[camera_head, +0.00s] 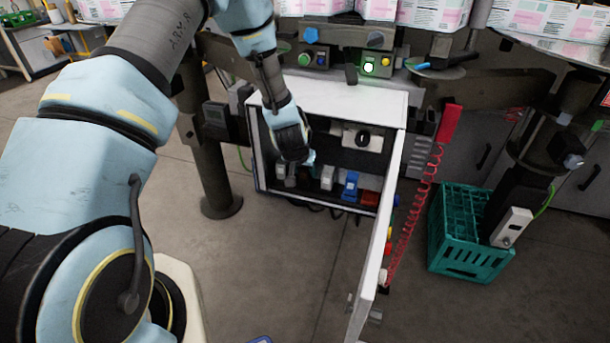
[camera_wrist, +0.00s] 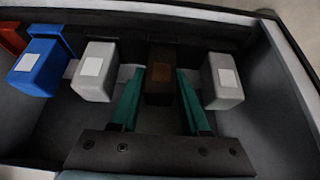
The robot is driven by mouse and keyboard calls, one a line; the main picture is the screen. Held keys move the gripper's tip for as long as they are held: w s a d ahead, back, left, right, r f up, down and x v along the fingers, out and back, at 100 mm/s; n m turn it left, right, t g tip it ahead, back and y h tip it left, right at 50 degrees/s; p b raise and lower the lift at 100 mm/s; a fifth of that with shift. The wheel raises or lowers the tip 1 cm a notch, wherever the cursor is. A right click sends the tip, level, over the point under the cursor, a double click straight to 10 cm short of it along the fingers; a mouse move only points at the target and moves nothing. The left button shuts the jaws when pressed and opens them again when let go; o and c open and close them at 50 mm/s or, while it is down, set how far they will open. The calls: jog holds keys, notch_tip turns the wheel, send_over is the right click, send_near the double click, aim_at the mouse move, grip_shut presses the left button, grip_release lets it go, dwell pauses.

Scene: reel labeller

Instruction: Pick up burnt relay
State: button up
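The burnt relay (camera_wrist: 161,78) is a dark brown block with a brown label, standing in a row between two white relays (camera_wrist: 95,75) (camera_wrist: 222,80) in the wrist view. My gripper (camera_wrist: 160,76) has two teal fingers, one on each side of the burnt relay. The fingers are apart, with a narrow gap seeming to show beside the relay, so it looks open around it. In the head view my gripper (camera_head: 311,158) reaches into the open white cabinet (camera_head: 340,95), and the arm's end mostly hides the burnt relay.
A blue relay (camera_wrist: 38,68) and a red part (camera_wrist: 12,38) stand farther left in the wrist view. The cabinet's wall (camera_wrist: 290,75) is close on the right. In the head view, the open door (camera_head: 375,245) juts forward, beside a coiled red cable (camera_head: 418,200) and a green crate (camera_head: 465,262).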

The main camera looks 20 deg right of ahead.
grip_shut()
dwell(0.5)
jog(key=shift+r+b, duration=0.3)
jog(key=shift+r, duration=0.45)
jog(key=shift+r+b, duration=0.35)
jog(key=shift+r, duration=0.55)
jog(key=s+a+p, duration=0.2)
jog(key=s+a, duration=1)
jog(key=s, duration=0.1)
notch_tip(320, 180, up, 7)
jog(key=p, duration=0.5)
jog(key=shift+a+r, duration=0.15)
